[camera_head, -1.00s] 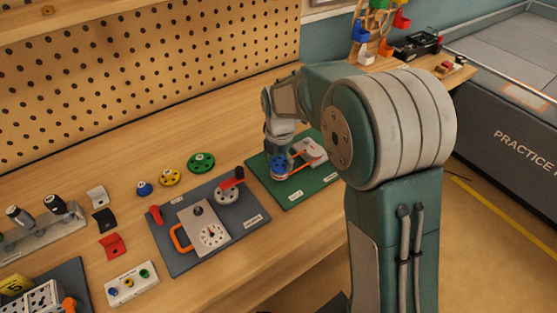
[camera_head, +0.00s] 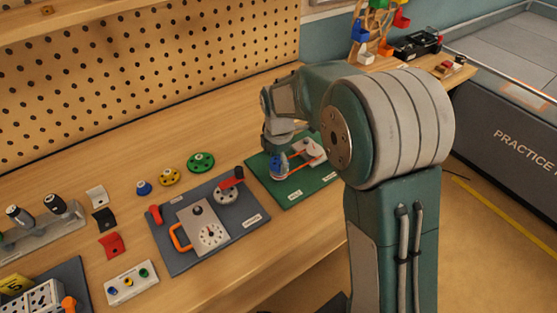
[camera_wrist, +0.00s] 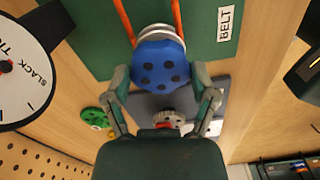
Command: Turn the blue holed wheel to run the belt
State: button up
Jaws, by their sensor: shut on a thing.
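The blue holed wheel (camera_wrist: 160,62) shows in the wrist view with dark holes in its face, sitting over a pale pulley. My gripper (camera_wrist: 162,72) has one finger on each side of it and is shut on its rim. Two strands of the orange belt (camera_wrist: 124,20) run away from the wheel. In the head view the wheel (camera_head: 278,166) stands on the green board (camera_head: 293,197), partly hidden under my gripper (camera_head: 279,155). The belt (camera_head: 302,164) runs right toward the pale gauge (camera_head: 314,150), whose dial (camera_wrist: 18,66) shows large at left in the wrist view.
A grey board (camera_head: 180,262) with a dial box and an orange handle lies just left of the green board. Blue, yellow and green (camera_head: 201,162) loose wheels lie behind it. A pegboard (camera_head: 150,70) stands at the back. Bare tabletop lies behind the green board.

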jog(key=m, duration=0.5)
jog(key=shift+w+m, duration=0.15)
jog(key=shift+m, duration=0.15)
jog(key=m, duration=0.9)
jog(key=shift+m, duration=3)
jog(key=o, duration=1)
